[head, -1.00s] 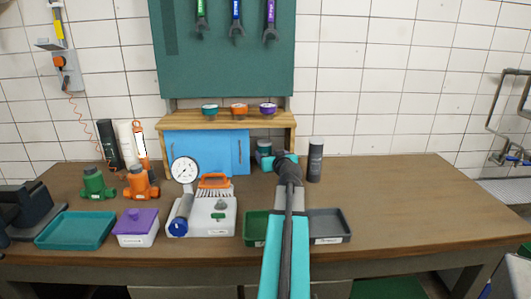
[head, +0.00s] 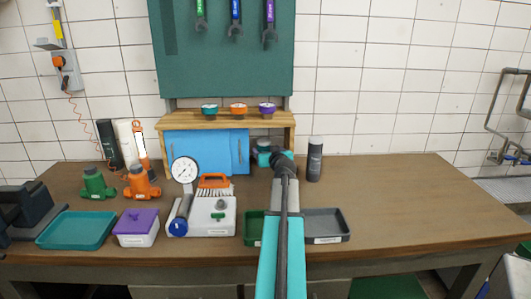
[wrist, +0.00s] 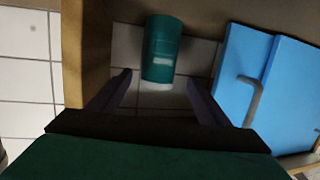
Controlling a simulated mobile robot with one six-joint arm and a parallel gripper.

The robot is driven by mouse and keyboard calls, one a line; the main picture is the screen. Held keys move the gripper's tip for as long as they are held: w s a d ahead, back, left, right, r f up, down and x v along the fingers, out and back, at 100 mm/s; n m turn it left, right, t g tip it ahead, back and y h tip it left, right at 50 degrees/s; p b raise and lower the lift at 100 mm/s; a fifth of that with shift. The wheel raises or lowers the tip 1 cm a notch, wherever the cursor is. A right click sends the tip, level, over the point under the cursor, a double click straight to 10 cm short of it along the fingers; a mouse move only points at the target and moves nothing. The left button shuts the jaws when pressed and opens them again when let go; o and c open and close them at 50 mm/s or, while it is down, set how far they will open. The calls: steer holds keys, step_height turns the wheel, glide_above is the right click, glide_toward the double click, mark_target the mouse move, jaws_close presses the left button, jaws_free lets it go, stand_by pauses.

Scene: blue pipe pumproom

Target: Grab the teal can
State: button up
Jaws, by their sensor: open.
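The teal can (wrist: 162,48) shows in the wrist view with a pale label and a pale rim at its near end. It is in the open bay of the wooden shelf, beside the blue doors. My gripper (wrist: 160,82) is open. Its two dark fingers point toward the can, one on each side of its near end, with visible gaps. I cannot tell how deep the fingers reach along it. In the head view my gripper (head: 268,158) is at the mouth of the bay, and the can is hard to make out there.
The blue doors (head: 207,152) and the wooden shelf (head: 285,122) border the bay closely. A dark grey canister (head: 315,160) stands just right of it. Green and grey trays (head: 327,238) lie below my arm. The right of the bench is clear.

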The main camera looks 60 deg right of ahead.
mark_target(266, 148)
steer(key=shift+p+x, duration=0.45)
steer(key=shift+x, duration=0.7)
steer(key=shift+p+x, duration=0.4)
steer(key=shift+x, duration=1.05)
steer(key=shift+s, duration=0.1)
steer(key=c, duration=1.4)
